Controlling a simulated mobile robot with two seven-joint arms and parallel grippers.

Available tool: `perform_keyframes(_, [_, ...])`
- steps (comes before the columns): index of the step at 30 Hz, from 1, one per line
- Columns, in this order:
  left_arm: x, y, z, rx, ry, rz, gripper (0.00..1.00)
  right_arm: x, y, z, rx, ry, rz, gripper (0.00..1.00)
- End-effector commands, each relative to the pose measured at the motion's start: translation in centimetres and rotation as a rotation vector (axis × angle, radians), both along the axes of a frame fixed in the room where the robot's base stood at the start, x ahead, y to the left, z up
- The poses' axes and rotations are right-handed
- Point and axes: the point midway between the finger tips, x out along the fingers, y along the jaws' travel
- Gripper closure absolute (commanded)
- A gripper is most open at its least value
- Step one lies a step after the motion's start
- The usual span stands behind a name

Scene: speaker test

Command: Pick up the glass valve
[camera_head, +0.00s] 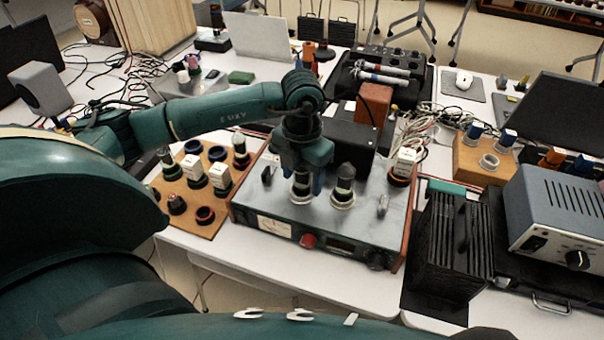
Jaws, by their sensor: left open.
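My left gripper (302,190) points down over the left socket of the grey metal tester (270,206). Its jaws are open, around or just in front of something in that socket; the fingers hide most of it, so I cannot tell whether it is a valve. A dark glass valve (344,182) stands upright in the pale-ringed socket just right of the gripper, apart from it. Another dark-topped valve (240,148) stands on the wooden board at the left. My right gripper is not in view.
The wooden board (190,215) holds several sockets and white boxes. A black box (347,146) stands behind the gripper, and a white-labelled part (404,163) at the tester's right. A black finned unit (445,245) and a blue-grey instrument (555,215) fill the right side.

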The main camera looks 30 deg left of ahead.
Motion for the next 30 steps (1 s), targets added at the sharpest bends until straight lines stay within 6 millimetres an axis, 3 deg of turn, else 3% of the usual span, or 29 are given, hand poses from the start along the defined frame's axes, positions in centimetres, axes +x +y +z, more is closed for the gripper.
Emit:
perform_keyframes(7, [0.00, -0.03, -0.23, 0.000, 0.000, -0.001, 0.42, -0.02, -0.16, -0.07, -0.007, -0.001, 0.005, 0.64])
perform_keyframes(25, [0.02, -0.05, -0.16, -0.001, -0.001, -0.001, 0.90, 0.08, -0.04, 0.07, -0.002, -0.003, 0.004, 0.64])
perform_keyframes(30, [0.03, -0.05, -0.14, -0.001, -0.001, -0.001, 0.90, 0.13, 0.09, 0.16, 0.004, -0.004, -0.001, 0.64])
